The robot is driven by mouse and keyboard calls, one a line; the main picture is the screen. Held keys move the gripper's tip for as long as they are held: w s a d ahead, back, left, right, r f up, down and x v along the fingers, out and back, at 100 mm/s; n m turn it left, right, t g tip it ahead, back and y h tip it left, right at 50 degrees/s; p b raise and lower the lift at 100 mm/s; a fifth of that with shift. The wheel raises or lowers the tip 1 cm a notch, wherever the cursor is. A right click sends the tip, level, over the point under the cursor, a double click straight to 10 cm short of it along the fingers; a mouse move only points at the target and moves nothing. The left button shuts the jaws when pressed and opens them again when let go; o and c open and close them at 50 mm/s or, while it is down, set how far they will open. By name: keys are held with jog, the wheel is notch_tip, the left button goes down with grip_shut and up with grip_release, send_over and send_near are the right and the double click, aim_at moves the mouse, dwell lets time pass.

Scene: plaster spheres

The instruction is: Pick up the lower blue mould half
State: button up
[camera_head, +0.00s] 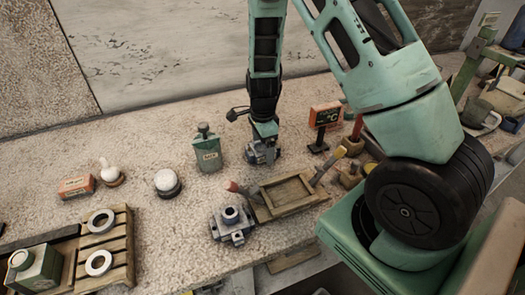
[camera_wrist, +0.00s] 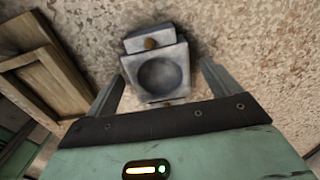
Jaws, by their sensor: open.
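The lower blue mould half is a blue-grey block with a round hollow in its top. In the wrist view the block (camera_wrist: 163,77) sits between the two fingers of my gripper (camera_wrist: 162,74), which are open with a gap on each side. In the head view my gripper (camera_head: 264,143) points down over the mould half (camera_head: 256,156), which is partly hidden under it. A brown knob shows on the block's far ledge in the wrist view. Another grey-blue mould piece (camera_head: 232,222) with a round neck stands nearer the table's front edge.
A green bottle (camera_head: 208,154) stands close on the left of my gripper. A wooden tray (camera_head: 290,195) lies in front of it, and a red display on a dark stand (camera_head: 325,116) stands to the right. A slatted rack (camera_head: 117,246) with white rings is at the front left.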

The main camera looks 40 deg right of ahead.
jog(key=c, duration=1.2)
